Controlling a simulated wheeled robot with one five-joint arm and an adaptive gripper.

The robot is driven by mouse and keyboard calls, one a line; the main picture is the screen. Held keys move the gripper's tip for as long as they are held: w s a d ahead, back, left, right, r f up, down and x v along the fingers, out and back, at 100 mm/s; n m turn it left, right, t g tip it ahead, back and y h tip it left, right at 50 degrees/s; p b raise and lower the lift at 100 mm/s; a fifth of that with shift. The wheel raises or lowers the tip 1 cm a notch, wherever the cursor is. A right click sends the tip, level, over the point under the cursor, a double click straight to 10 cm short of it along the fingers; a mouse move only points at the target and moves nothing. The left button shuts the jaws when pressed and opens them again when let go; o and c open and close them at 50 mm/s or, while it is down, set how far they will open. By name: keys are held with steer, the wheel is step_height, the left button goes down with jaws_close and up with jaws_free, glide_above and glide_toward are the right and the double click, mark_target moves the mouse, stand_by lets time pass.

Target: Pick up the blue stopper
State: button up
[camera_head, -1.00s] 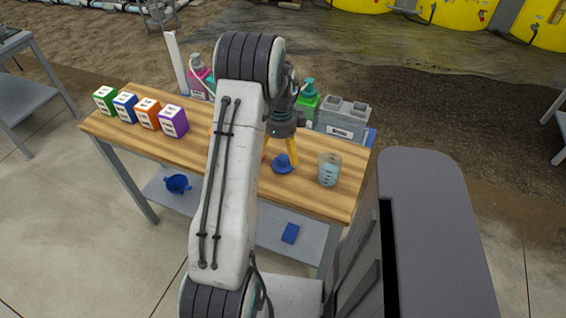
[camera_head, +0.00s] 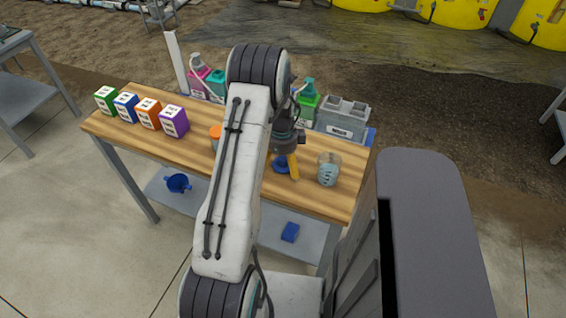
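The blue stopper (camera_head: 280,167) is on the wooden bench top (camera_head: 225,175), right of the middle. My gripper (camera_head: 281,168) points down over it. Its right yellow finger stands in front of the stopper's right side, and its left finger is mostly hidden behind my arm. The fingers look spread, with the stopper showing between them. I cannot tell whether either finger touches it.
A clear beaker (camera_head: 328,172) stands close right of my gripper. An orange-topped item (camera_head: 215,132) is partly hidden by my arm. Labelled boxes (camera_head: 148,114) stand at left, bottles (camera_head: 307,104) and a grey container (camera_head: 342,118) behind. The lower shelf holds blue items (camera_head: 177,183).

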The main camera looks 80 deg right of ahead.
steer(key=c, duration=1)
steer(key=shift+o, duration=0.2)
